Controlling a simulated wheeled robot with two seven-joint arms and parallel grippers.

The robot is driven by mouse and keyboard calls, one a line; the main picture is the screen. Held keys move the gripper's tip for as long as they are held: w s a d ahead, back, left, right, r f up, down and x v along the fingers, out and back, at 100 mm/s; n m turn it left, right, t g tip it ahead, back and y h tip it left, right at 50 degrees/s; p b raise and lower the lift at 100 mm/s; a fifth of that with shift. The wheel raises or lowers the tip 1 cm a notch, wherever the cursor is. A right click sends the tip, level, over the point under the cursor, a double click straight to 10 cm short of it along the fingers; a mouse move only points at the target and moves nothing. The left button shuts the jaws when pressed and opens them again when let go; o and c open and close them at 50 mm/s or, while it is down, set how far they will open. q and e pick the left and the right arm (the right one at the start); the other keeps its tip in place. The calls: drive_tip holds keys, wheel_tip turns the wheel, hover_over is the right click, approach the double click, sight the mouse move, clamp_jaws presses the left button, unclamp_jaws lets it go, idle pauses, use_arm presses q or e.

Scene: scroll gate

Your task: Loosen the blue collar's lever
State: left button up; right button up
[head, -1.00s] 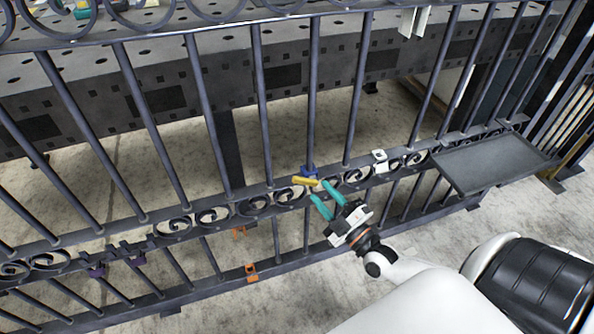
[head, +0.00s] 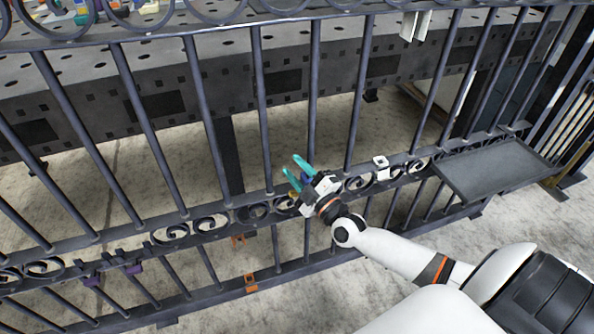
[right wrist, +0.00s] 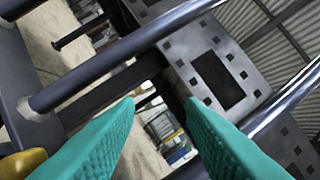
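The blue collar (head: 305,178) sits on a bar of the dark gate at the scroll rail. In the head view it is mostly hidden by my right gripper (head: 290,164). Its yellow lever shows in the right wrist view (right wrist: 22,163) at the lower left corner, beside the left finger and not between the fingers. The right gripper's teal fingers are apart and point up along the bars, and they also show in the right wrist view (right wrist: 160,102) with nothing gripped between them. My left gripper is not in view.
A white collar (head: 380,161) sits on the rail to the right, near a dark tray (head: 495,165). Orange clips (head: 250,282) and purple clips (head: 135,268) are lower on the gate. A perforated table (head: 180,70) stands behind the bars.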

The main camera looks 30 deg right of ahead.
clamp_jaws()
idle(1.2)
unclamp_jaws()
drive_tip(key=shift+s, duration=0.15)
